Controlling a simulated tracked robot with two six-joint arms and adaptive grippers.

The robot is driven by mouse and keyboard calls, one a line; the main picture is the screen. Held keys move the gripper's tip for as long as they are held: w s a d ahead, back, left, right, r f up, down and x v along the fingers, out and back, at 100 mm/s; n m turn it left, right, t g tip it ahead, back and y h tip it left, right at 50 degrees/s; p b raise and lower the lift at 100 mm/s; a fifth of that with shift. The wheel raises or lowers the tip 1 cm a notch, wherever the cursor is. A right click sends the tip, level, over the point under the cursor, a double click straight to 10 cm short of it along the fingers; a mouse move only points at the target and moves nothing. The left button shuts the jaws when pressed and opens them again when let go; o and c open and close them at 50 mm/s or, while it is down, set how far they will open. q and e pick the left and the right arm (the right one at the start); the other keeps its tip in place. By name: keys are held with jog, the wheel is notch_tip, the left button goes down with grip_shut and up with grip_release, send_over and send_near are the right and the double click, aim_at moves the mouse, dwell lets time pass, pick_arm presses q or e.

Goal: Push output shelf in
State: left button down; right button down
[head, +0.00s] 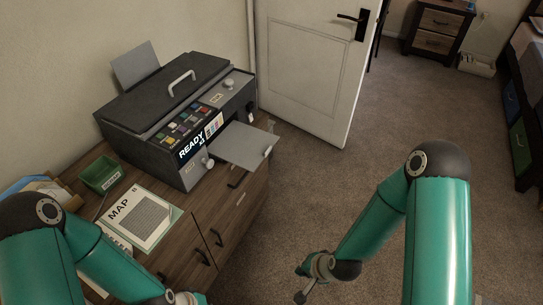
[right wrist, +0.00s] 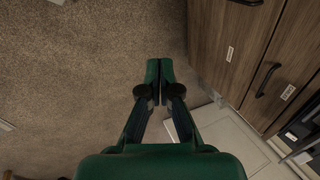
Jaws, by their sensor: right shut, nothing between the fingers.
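The output shelf (head: 243,145) is a flat light-grey plate that sticks out from the front of the dark printer (head: 180,110), at its right part. My right gripper (head: 302,297) is low in the head view, below and to the right of the shelf and clearly apart from it. In the right wrist view its dark green fingers (right wrist: 158,78) are together with nothing between them, over carpet. My left arm comes in at the lower left of the head view, and its fingers are cut off by the bottom edge.
The printer stands on a wooden cabinet (head: 233,215) with dark handles. A green bin (head: 101,174) and a MAP sheet (head: 139,217) lie on its top. A white door (head: 312,65) stands behind the shelf. Open carpet (head: 335,180) lies to the right.

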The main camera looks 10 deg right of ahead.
jog(key=w+d+r+m+t+h+b, duration=0.1)
jog(key=w+d+r+m+t+b, duration=0.15)
jog(key=w+m+t+b, duration=0.6)
jog(key=t+b, duration=0.6)
jog(key=b, duration=1.6)
send_near(271, 148)
jog(key=s+d, duration=0.4)
jog(key=s, duration=0.2)
jog(key=shift+n, duration=0.35)
jog(key=w+a, duration=0.1)
jog(key=w, duration=0.3)
jog(key=w+a, duration=0.2)
jog(key=w, duration=0.2)
jog(key=w+a, duration=0.1)
jog(key=w, duration=0.3)
jog(key=shift+w+a, duration=0.1)
jog(key=shift+a, duration=0.25)
